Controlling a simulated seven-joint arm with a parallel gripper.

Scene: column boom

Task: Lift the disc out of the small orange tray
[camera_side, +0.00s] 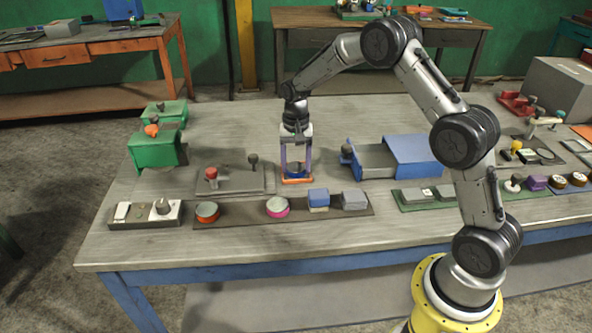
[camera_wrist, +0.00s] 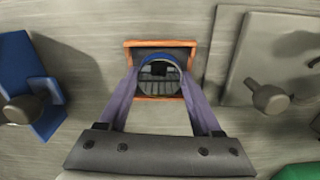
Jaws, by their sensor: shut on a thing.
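The small orange tray (camera_side: 297,181) lies on the table near its middle, and its wooden-looking rim also shows in the wrist view (camera_wrist: 188,97). The disc (camera_side: 296,170) is blue at its edge and sits within the tray's outline; in the wrist view (camera_wrist: 158,59) it looks round with a dark centre. My gripper (camera_side: 296,165) points straight down over the tray, with its purple fingers shut on the disc from both sides. I cannot tell whether the disc touches the tray floor.
A grey plate with a red knob (camera_side: 211,174) and a dark lever is left of the tray. A blue box with an open drawer (camera_side: 375,158) is to the right. A strip with several buttons and blocks (camera_side: 240,211) lies in front. Behind the tray the table is clear.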

